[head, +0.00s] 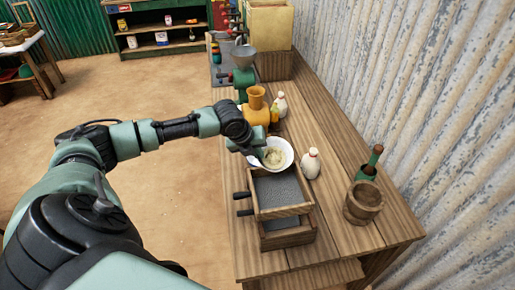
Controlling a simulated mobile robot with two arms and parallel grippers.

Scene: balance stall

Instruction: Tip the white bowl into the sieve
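The white bowl (288,152) is on the bench just beyond the sieve, with a pale yellowish heap inside. Whether it rests on the wood or is slightly raised, I cannot tell. The sieve (281,189), a wooden frame with a grey mesh and dark handles on its left, sits on a wooden box in front of the bowl. My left gripper (260,154) is at the bowl's left rim, with a dark finger over the rim. Its fingers are too small and partly hidden to show whether they grip. My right gripper is out of view.
A white bottle (312,164) stands right of the bowl. A wooden mortar (363,203) and green bottle (370,163) stand farther right. An orange vase (257,105) and another white bottle (281,104) stand behind. A corrugated wall (420,90) borders the bench.

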